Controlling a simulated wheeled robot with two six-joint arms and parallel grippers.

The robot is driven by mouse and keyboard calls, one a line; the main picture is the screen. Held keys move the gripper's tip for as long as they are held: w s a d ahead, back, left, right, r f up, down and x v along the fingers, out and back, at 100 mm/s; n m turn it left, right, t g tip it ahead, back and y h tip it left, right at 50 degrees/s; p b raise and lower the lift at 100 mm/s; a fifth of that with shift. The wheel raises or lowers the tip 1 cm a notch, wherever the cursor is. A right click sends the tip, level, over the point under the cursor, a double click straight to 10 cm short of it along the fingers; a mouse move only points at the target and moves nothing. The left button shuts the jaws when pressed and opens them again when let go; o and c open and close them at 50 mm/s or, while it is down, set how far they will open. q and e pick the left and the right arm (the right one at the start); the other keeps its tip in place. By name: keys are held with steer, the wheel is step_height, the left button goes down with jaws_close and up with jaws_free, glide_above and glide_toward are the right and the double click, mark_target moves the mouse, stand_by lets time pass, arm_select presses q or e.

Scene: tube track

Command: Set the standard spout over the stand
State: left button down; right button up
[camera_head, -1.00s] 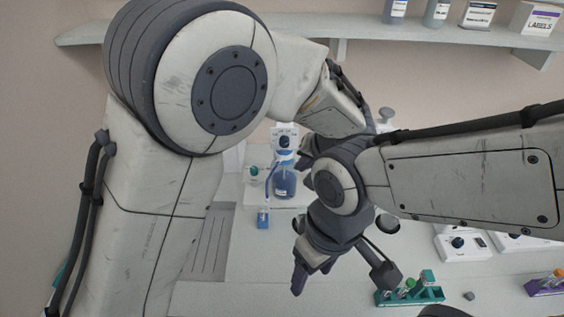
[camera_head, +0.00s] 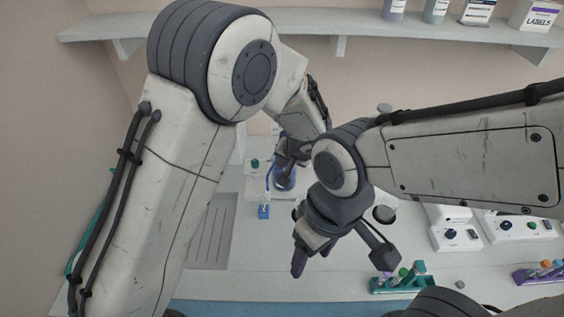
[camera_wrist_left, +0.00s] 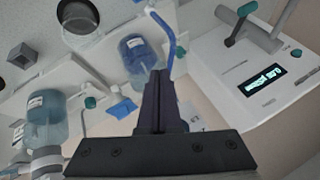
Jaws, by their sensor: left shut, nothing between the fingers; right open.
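A blue bottle (camera_head: 290,183) stands at the back middle of the bench, and a thin blue spout tube (camera_head: 268,176) curves down beside it. A small blue block (camera_head: 263,212), perhaps the stand, sits below the tube. In the left wrist view, the bottle (camera_wrist_left: 140,52), tube (camera_wrist_left: 172,42) and block (camera_wrist_left: 122,108) show again. My left gripper (camera_head: 283,170) is in front of the bottle, shut and empty. In the left wrist view, its fingertips (camera_wrist_left: 159,76) are close to the tube's lower end; contact cannot be told. My right gripper (camera_head: 340,268) is open and empty over the bench.
A teal tube rack (camera_head: 400,284) and a purple rack (camera_head: 540,274) stand at the front right. White devices (camera_head: 455,236) are behind them. In the left wrist view, a second bottle (camera_wrist_left: 46,125) is at left and a white display device (camera_wrist_left: 250,75) at right.

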arm_select(q)
steer(key=a+b, duration=0.1)
steer(key=b, duration=0.3)
steer(key=shift+w+a+f, duration=0.15)
steer(key=shift+a+f, duration=0.05)
steer(key=shift+a, duration=0.2)
steer(key=shift+r, duration=0.1)
